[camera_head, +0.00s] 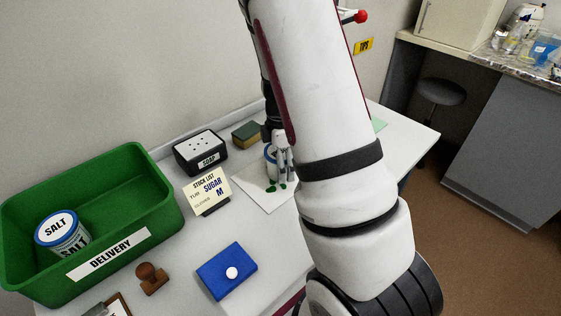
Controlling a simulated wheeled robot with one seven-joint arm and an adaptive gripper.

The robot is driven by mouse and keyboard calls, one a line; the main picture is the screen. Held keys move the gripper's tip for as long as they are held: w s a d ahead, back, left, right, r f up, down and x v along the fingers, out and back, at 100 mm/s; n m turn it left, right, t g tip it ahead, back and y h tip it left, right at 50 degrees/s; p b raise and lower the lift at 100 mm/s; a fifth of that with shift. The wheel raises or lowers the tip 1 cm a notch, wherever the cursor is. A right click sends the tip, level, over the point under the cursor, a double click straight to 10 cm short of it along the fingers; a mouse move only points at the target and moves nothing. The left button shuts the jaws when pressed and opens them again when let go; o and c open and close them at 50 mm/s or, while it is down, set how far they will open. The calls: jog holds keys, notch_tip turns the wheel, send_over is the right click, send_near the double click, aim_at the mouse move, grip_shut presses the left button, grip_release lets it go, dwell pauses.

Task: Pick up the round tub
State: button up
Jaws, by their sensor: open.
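The jaws are open; whether the fingers touch the tub cannot be told. Another round tub (62,230), with a blue rim and marked SALT, stands tilted in the green DELIVERY crate (150,190) at the left.
The white sheet (262,195) has green spots. A stock list card (207,190), black SOAP box (200,153) and sponge (246,134) stand close by. A blue box (227,271) and wooden stamp (151,278) lie in front. My arm hides the bench's middle right.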

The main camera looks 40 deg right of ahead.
jog(key=c, duration=1.5)
jog(key=shift+r, duration=0.85)
jog(key=shift+c, duration=0.2)
notch_tip(320, 180, up, 2)
jog(key=shift+s+r, duration=0.1)
jog(key=shift+r, duration=0.05)
jog(key=s+a, duration=0.1)
jog(key=s, duration=0.4)
jog(key=s+a, duration=0.2)
jog(key=s, duration=0.3)
jog(key=s+a+r, duration=0.1)
jog(key=s+a, duration=0.1)
jog(key=s, duration=0.3)
